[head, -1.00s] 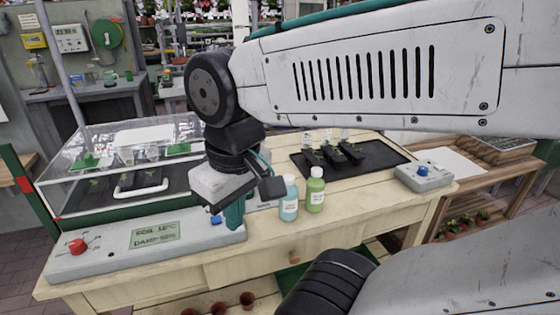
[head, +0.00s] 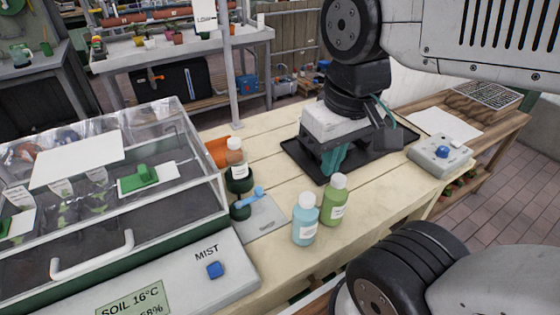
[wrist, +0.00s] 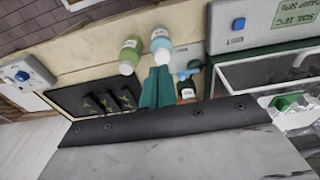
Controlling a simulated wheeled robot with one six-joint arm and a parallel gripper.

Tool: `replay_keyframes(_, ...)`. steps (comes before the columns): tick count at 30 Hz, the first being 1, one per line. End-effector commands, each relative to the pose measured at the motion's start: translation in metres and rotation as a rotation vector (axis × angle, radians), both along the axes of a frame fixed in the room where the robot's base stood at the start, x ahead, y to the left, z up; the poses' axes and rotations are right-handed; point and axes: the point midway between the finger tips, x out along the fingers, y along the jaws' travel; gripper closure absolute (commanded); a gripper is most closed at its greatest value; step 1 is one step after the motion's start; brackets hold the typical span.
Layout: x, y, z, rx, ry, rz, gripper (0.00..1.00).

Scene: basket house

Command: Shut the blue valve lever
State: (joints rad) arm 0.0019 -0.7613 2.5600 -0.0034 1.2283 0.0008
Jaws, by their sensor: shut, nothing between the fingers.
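The blue valve lever (head: 248,197) sits on a grey plate (head: 264,222) beside the clear-lidded propagator, on a dark green valve body (head: 239,211). Its handle slants up to the right in the head view. It also shows small in the wrist view (wrist: 190,70), just right of my fingers. My gripper (head: 332,170), with teal fingers, is shut and empty. In the head view it is right of the lever, over the black tray and behind the bottles. In the wrist view my gripper (wrist: 157,70) points toward the bottles.
A light blue bottle (head: 305,220) and a green bottle (head: 334,202) stand right of the lever. The propagator (head: 200,205) and the panel with the MIST button (head: 215,270) lie left. A grey box with a blue knob (head: 441,154) is right.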

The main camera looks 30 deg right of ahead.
Motion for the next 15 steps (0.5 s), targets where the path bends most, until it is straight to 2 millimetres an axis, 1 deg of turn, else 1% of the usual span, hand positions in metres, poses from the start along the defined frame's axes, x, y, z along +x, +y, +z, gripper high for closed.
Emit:
replay_keyframes(10, 0.000, 0.000, 0.000, 0.000, 0.001, -0.001, 1.00)
replay_keyframes(13, 0.008, 0.000, 0.001, 0.006, 0.011, -0.019, 1.00)
replay_keyframes(15, 0.019, -0.001, 0.002, 0.017, 0.028, -0.052, 1.00)
